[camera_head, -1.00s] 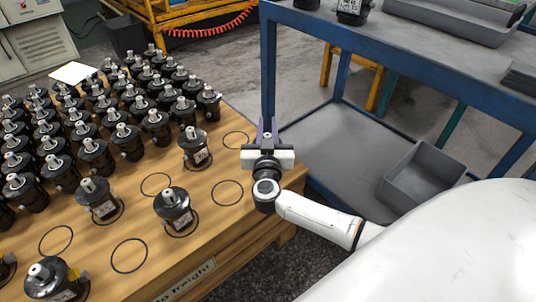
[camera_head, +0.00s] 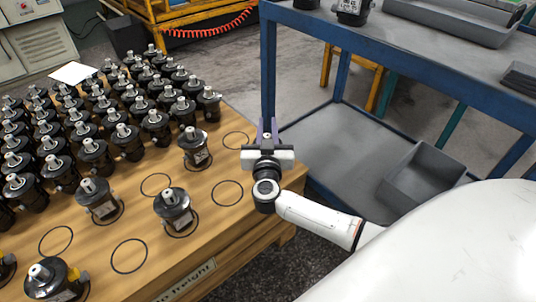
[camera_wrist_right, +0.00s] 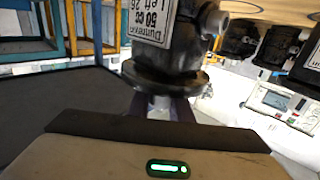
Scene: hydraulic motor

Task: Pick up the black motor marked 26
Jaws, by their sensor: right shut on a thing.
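My right gripper (camera_head: 267,130) is past the right edge of the wooden table in the head view, pointing away from me. It is shut on a black motor (camera_wrist_right: 178,55), which shows close up in the right wrist view. The motor's white label (camera_wrist_right: 150,18) appears upside down and seems to read 50 cc, Left 26. In the head view the held motor is mostly hidden by the gripper. My left gripper is not in view.
The wooden table (camera_head: 215,250) holds many black motors at left, with several others (camera_head: 174,210) standing apart near black circles. An empty circle (camera_head: 228,193) lies near the gripper. A blue-framed bench (camera_head: 400,62) stands at right, with a grey bin (camera_head: 425,178) on its lower shelf.

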